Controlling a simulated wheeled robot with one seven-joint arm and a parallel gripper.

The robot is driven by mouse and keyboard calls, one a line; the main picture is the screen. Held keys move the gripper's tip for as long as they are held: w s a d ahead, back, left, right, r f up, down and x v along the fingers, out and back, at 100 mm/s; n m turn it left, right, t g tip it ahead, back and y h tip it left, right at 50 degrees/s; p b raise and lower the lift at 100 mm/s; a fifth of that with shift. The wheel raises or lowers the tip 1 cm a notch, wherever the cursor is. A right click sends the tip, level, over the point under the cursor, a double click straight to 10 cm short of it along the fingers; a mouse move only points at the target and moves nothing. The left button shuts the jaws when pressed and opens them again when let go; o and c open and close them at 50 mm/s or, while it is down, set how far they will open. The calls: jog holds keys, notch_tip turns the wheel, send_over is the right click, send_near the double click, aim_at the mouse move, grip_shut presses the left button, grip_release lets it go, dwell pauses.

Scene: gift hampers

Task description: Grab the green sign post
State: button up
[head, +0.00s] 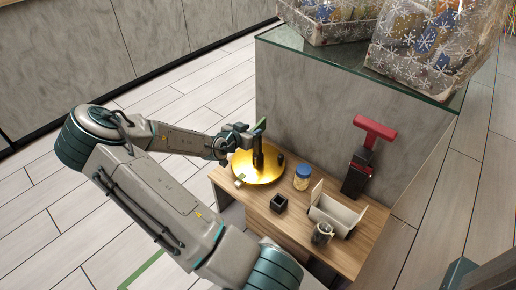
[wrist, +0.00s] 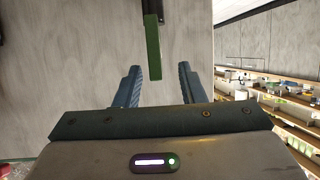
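The green sign post (head: 261,124) is a thin green bar joined to a black upright that stands over the round golden tray (head: 243,178). My gripper (head: 243,138) is just left of the green bar in the head view. In the wrist view the green sign post (wrist: 153,48) points toward me, with a black part at its far end. Its near end shows between the two blue-grey fingertips of my gripper (wrist: 160,74). The fingers are apart, with a gap on both sides of the bar. I cannot tell the exact depth between them.
The wooden table (head: 350,258) also holds a jar (head: 302,177), a small black box (head: 279,203), a white open box (head: 335,214), a glass jar (head: 322,233) and a red-topped black object (head: 374,130). A glass-topped counter (head: 340,80) with wrapped hampers stands close behind.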

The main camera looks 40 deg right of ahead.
aim_at(258, 127)
jog(key=b+x, duration=0.1)
jog(key=x, duration=0.4)
jog(key=shift+s+d+r+b, duration=0.15)
jog(key=shift+b, duration=0.25)
grip_shut()
jog(key=shift+r, duration=0.1)
